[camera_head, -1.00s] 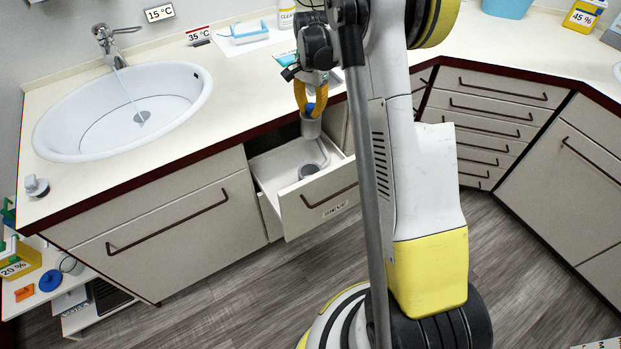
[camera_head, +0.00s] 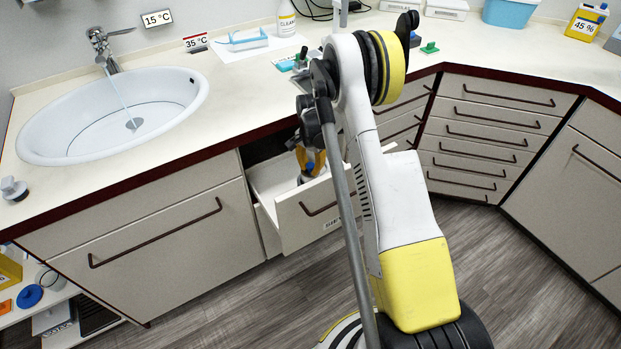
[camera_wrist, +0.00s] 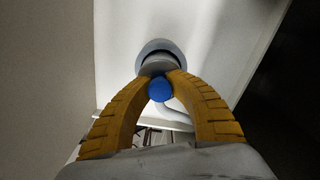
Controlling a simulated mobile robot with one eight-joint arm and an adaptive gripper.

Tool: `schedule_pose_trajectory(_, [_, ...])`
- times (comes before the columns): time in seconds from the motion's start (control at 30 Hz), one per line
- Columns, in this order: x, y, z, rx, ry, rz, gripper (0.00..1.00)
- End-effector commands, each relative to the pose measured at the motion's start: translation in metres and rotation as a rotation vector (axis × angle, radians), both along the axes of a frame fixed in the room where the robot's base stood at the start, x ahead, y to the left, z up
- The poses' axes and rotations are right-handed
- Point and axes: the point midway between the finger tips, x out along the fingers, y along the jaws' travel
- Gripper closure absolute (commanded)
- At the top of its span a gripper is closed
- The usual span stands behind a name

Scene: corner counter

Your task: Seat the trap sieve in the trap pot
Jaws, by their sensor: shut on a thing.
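My gripper (camera_head: 314,165), with yellow fingers, is down inside the open drawer (camera_head: 290,213). In the wrist view the fingers (camera_wrist: 160,79) are closed around the blue knob (camera_wrist: 160,91) of the grey trap sieve (camera_wrist: 156,65). The round grey rim of the trap pot (camera_wrist: 160,45) shows just beyond the sieve. The sieve looks lined up with the pot or partly at its mouth; I cannot tell how deep it sits. In the head view the pot and sieve are mostly hidden by my arm and the drawer front.
The counter edge (camera_head: 200,163) overhangs the drawer close to my arm. A sink (camera_head: 60,130) with running water lies to the left. The floor in front of the drawer is open.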

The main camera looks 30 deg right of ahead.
Motion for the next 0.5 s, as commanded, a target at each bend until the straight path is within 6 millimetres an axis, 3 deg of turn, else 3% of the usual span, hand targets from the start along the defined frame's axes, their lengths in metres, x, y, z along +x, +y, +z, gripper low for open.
schedule_pose_trajectory(0.23, [0.000,0.000,-0.036,0.000,0.000,0.000,1.00])
schedule_pose_trajectory(0.5, [0.000,0.000,-0.035,0.000,0.000,0.000,1.00])
